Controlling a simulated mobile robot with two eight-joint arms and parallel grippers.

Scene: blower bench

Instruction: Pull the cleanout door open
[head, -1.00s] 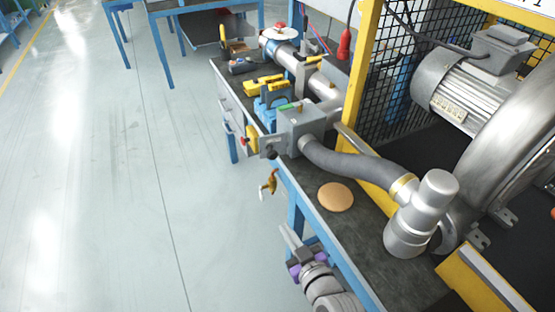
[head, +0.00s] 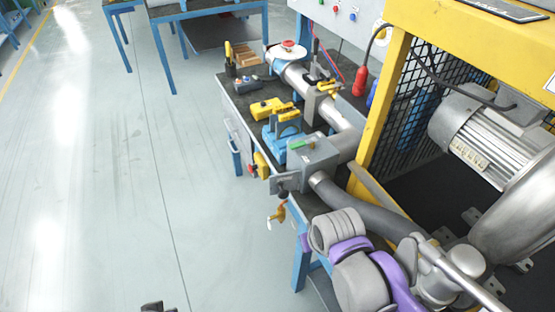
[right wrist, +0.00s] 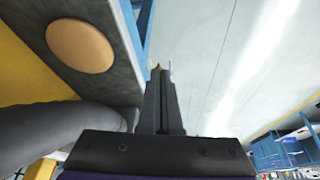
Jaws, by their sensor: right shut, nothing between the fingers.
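The grey metal box (head: 322,153) sits on the bench in line with the pipe. A flat grey plate (head: 283,184) with a dark knob is at its near left side; it looks like the cleanout door, and I cannot tell whether it is ajar. My right arm reaches over the bench front in the head view, and its gripper is hidden there. In the right wrist view my right gripper (right wrist: 160,75) is shut and empty, beside the bench edge. A dark tip at the bottom edge of the head view may be my left gripper (head: 158,307); its fingers are unclear.
A dark hose (head: 350,203) runs from the box, partly behind my right arm. A tan disc (right wrist: 80,46) lies on the bench. A brass tap (head: 278,213) hangs below the plate. A blue tool (head: 281,141) stands behind the box. The floor on the left is clear.

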